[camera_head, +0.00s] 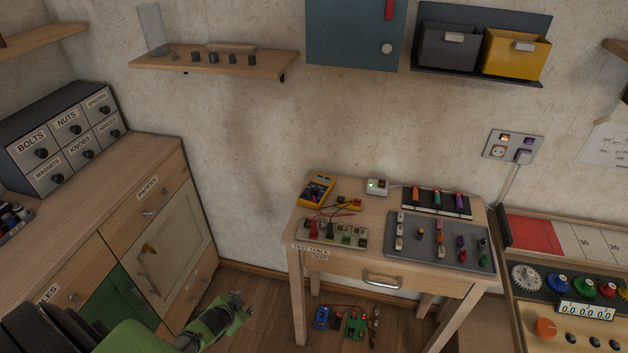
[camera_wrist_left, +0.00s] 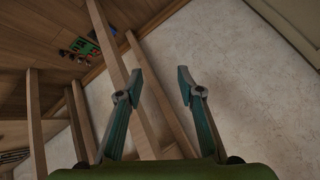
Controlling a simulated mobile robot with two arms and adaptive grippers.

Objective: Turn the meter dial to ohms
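The meter (camera_head: 317,190) is a yellow case with a dark face, lying at the back left of the small wooden test table (camera_head: 345,264). Its dial is too small to read in the head view. Red and black leads run from near it to a board of parts in front. My left gripper (camera_head: 238,303) is low, in front of and to the left of the table, well apart from the meter. In the left wrist view my left gripper (camera_wrist_left: 160,82) has its two fingers spread with nothing between them. My right gripper is not in view.
A component board (camera_head: 333,233) and a grey tray (camera_head: 425,252) with small parts fill the table top. A drawer cabinet (camera_head: 150,225) stands at the left. Boards lie on the floor below the table. A wall cabinet (camera_head: 350,40) hangs above.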

